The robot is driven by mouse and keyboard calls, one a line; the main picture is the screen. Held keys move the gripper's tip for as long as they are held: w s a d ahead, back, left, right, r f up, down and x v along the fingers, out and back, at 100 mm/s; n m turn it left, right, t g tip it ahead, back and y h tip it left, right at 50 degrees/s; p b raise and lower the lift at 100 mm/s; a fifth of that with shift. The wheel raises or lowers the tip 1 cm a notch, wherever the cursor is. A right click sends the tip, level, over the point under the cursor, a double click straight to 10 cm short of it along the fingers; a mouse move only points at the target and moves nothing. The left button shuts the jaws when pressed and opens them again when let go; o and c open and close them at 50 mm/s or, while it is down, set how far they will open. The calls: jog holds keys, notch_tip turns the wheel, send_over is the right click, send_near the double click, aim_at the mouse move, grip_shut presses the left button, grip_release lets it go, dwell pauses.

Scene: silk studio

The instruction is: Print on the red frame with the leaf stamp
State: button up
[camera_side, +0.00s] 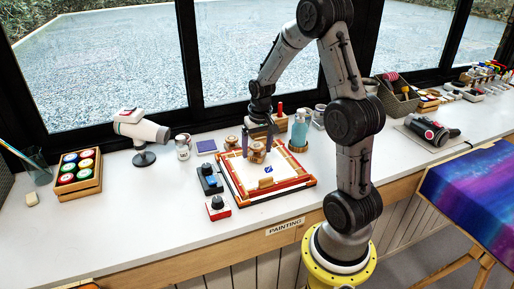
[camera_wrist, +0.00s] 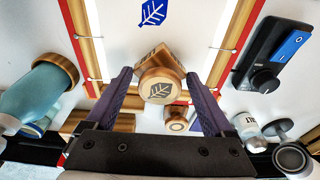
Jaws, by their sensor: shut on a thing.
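My gripper (camera_side: 258,147) has its purple fingers on either side of the leaf stamp (camera_side: 257,152), a wooden stamp whose round top carries a leaf emblem. It also shows in the wrist view (camera_wrist: 160,86), between the fingertips (camera_wrist: 158,76). The stamp is over the far part of the red frame (camera_side: 293,196); I cannot tell whether it touches the surface. The red frame, with wooden inner rails, also shows in the wrist view (camera_wrist: 243,28). On its white cloth is one blue leaf print (camera_wrist: 153,12), nearer the front in the side view (camera_side: 268,169).
Another round wooden stamp (camera_side: 231,142) and a teal bottle (camera_side: 299,132) stand behind. The front left counter is clear.

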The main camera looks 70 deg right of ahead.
jog(key=shift+f, duration=0.5)
dwell(1.2)
jog(key=shift+r, duration=3.65)
